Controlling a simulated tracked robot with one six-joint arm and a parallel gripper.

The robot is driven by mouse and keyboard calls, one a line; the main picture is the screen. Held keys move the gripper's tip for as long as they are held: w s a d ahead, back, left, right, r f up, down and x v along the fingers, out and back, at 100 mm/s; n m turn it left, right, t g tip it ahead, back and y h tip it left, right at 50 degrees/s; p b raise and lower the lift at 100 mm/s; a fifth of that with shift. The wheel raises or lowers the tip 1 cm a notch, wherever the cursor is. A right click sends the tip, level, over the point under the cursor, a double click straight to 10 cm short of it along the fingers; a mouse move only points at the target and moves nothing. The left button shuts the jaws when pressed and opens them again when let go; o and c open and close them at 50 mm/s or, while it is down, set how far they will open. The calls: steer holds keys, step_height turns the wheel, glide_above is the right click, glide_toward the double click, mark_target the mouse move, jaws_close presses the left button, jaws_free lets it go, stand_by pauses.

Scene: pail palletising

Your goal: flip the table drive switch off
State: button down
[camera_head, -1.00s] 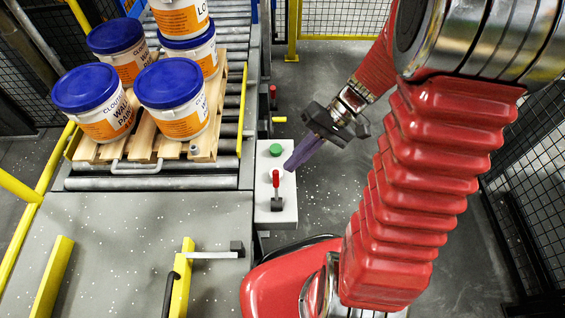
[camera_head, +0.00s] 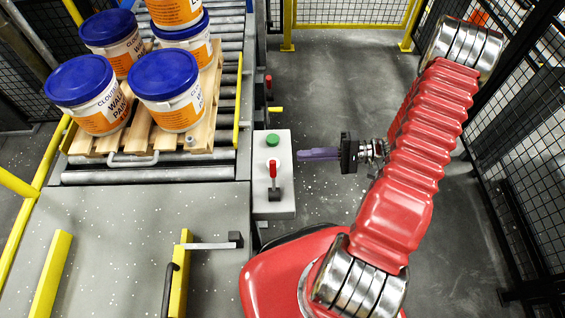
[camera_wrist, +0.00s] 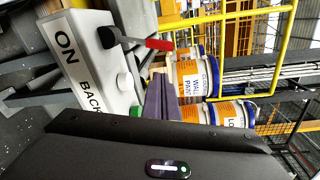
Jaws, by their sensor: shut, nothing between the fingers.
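The switch is a lever with a red handle (camera_head: 273,171) and a black base, on a pale grey control box (camera_head: 284,208) beside the table. The handle points toward the green button (camera_head: 272,140) on the same box. In the wrist view the box (camera_wrist: 90,60) reads "ON" and "BACK", and the red handle (camera_wrist: 159,45) sticks out from it. My gripper (camera_head: 301,155) is shut and empty, its purple fingers level and pointing left at the box from just right of it. It appears apart from the lever. The finger tips (camera_wrist: 160,82) also show in the wrist view.
Pails with blue lids (camera_head: 165,75) stand on a wooden pallet (camera_head: 203,140) on the roller conveyor. The grey table (camera_head: 110,225) with yellow rails lies in front. Black mesh fencing (camera_head: 525,190) stands at right. Open floor lies right of the box.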

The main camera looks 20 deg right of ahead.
mark_target(273, 179)
steer(key=shift+d+f+m+t, duration=0.3)
steer(key=shift+f+t, duration=0.2)
steer(key=shift+d+f+m+t, duration=0.3)
steer(key=shift+f+t, duration=0.2)
steer(key=shift+w+a, duration=0.1)
steer(key=x, duration=0.9)
steer(key=shift+a+f, duration=0.1)
steer(key=shift+a, duration=0.3)
steer(key=shift+s+a+r, duration=0.1)
steer(key=shift+s+r, duration=0.2)
steer(key=shift+s, duration=0.6)
steer(key=shift+s+a+r, duration=0.1)
steer(key=shift+s+r, duration=0.25)
steer(key=shift+s, duration=0.55)
